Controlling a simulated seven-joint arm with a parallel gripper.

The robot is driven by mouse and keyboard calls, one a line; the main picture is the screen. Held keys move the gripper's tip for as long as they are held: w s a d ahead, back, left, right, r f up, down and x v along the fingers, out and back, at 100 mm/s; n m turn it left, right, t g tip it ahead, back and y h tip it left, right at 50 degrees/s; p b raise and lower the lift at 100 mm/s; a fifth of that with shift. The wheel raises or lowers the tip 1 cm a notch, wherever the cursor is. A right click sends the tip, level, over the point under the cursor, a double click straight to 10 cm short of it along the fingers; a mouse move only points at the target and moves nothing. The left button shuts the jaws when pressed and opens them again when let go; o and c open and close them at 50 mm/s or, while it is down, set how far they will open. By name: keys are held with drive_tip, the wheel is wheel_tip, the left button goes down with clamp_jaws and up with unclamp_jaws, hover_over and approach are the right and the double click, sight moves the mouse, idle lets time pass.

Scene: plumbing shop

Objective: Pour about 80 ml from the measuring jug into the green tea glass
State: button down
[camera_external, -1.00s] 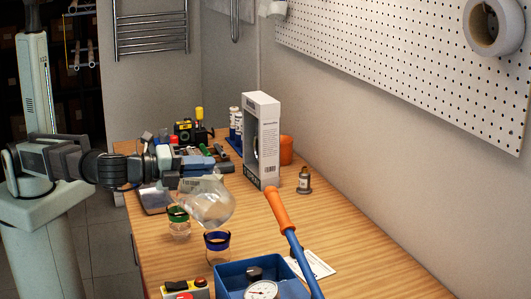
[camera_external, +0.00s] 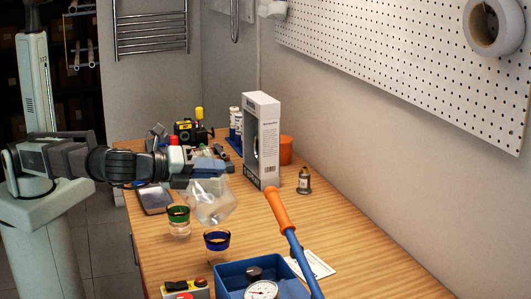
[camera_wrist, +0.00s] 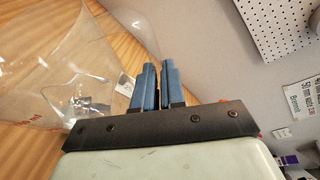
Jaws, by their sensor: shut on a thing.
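My gripper (camera_external: 203,168) is shut on the clear measuring jug (camera_external: 212,202) and holds it above the bench, tilted. In the wrist view the gripper's blue fingers (camera_wrist: 158,72) are close together, with the transparent jug (camera_wrist: 40,60) filling the left side and red markings on it. The green tea glass (camera_external: 178,222), clear with a green band at the rim, stands upright on the bench just left of and below the jug. The jug's liquid level and the amount in the glass cannot be made out.
A similar glass with a blue rim (camera_external: 217,244) stands close by, in front of the jug. A blue box (camera_external: 235,274) with a gauge and an orange-handled tool is nearer. A tall white box (camera_external: 268,145) and small bottle (camera_external: 304,181) stand behind.

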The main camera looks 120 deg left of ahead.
drive_tip(key=shift+w+f, duration=0.1)
drive_tip(key=shift+w, duration=0.1)
drive_tip(key=shift+w+d+m+g, duration=0.2)
drive_tip(key=shift+m+g, duration=0.1)
drive_tip(key=shift+m, duration=0.2)
drive_tip(key=shift+w, duration=0.1)
idle(1.5)
